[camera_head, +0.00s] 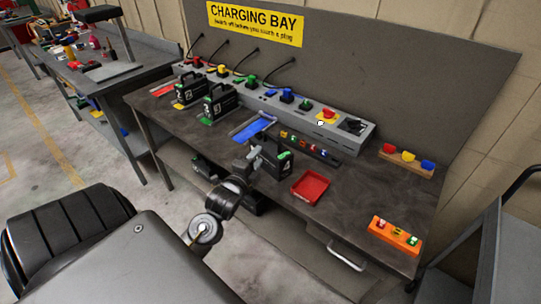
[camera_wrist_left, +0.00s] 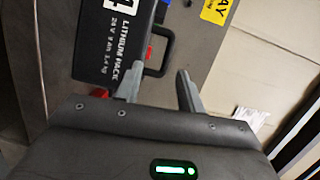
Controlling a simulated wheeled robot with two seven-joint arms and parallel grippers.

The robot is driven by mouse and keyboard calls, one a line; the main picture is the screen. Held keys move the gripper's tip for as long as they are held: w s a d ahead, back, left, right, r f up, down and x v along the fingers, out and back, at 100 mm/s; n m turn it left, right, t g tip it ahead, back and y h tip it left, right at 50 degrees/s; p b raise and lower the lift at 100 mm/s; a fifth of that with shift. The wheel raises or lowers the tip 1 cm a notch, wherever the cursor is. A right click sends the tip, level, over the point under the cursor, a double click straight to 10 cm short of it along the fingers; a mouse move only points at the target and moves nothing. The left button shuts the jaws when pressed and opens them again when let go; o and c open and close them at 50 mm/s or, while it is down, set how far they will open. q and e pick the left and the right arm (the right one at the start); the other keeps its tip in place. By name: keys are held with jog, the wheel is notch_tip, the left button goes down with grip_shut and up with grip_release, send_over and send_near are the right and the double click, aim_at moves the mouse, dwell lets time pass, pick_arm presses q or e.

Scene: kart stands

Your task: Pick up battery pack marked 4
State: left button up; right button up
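The battery pack marked 4 (camera_wrist_left: 108,38) is black with white lettering; the wrist view shows part of its numeral and "LITHIUM PACK". Its dark handle (camera_wrist_left: 168,45) lies just beyond and between the fingertips there. In the head view, this black pack (camera_head: 277,160) appears at the bench's front edge, partly hidden by my left gripper (camera_head: 254,154). The left gripper (camera_wrist_left: 160,72) has its fingers apart, close to the handle; I see no grip on it. My right gripper is out of view.
Two other black packs (camera_head: 187,91) and (camera_head: 219,103) stand further left on the bench (camera_head: 345,205). The grey charger row (camera_head: 345,135) runs behind. Bare bench surface lies right of the red tray.

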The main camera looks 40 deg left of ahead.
aim_at(270, 135)
pick_arm(q)
jog(key=w, duration=0.2)
jog(key=w+a+r+p, duration=0.1)
jog(key=w, duration=0.1)
jog(key=w+a, duration=0.1)
jog(key=shift+w+r+p, duration=0.25)
jog(key=shift+w+p, duration=0.1)
jog(key=shift+w, duration=0.05)
jog(key=p+x, duration=0.2)
jog(key=x, duration=0.2)
jog(key=shift+w+d, duration=0.1)
jog(key=shift+w, duration=0.1)
jog(key=shift+w+f, duration=0.15)
jog(key=shift+w, duration=0.15)
jog(key=shift+s, duration=0.1)
jog(key=shift+c, duration=0.3)
grip_shut()
jog(key=shift+m, duration=0.3)
